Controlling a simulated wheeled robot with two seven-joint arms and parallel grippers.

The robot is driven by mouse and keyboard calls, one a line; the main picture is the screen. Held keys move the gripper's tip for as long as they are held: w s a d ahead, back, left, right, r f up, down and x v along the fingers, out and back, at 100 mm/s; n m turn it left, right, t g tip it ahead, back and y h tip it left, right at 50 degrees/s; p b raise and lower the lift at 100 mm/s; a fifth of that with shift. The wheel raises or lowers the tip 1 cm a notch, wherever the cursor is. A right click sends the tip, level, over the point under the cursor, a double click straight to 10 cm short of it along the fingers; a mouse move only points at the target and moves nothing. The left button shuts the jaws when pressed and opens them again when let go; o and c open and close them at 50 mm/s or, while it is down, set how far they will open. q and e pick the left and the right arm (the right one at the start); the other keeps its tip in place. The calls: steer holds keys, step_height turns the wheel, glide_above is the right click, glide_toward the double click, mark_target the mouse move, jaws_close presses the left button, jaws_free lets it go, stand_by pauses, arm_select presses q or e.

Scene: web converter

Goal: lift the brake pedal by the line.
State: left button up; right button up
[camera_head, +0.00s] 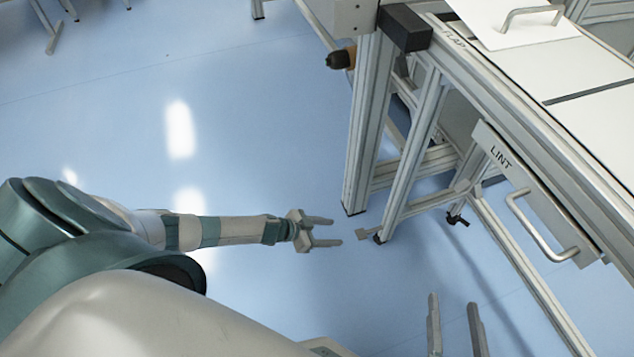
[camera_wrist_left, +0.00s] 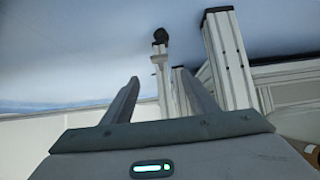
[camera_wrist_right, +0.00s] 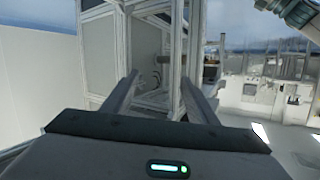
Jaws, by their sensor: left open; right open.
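A small grey-beige pedal plate (camera_head: 363,234) sits low beside the foot of a frame leg in the head view. My left gripper (camera_head: 337,232) is open and empty, its fingers pointing right towards the plate, with a small gap between them in the picture. In the left wrist view, a narrow light piece with a dark round end (camera_wrist_left: 160,50) shows beyond the open fingers (camera_wrist_left: 157,76); I cannot tell whether it is the pedal. My right gripper (camera_head: 453,300) is open and empty at the bottom of the head view, right of the plate. It also shows open in the right wrist view (camera_wrist_right: 159,74).
An aluminium machine frame (camera_head: 402,180) stands just right of and behind the plate. A white LINT drawer front (camera_head: 535,190) with a bar handle hangs on its right side. An orange-and-black knob (camera_head: 341,59) sticks out left. The blue floor (camera_head: 260,120) left of the frame is clear.

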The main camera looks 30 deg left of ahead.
arm_select(q)
steer(key=shift+p+v, duration=0.7)
steer(key=shift+v, duration=1.95)
arm_select(e)
step_height(320, 180, down, 5)
steer(key=s+d+g+h, duration=0.1)
steer(key=s+d+g, duration=0.1)
steer(key=g, duration=0.1)
steer(key=shift+s+g, duration=0.3)
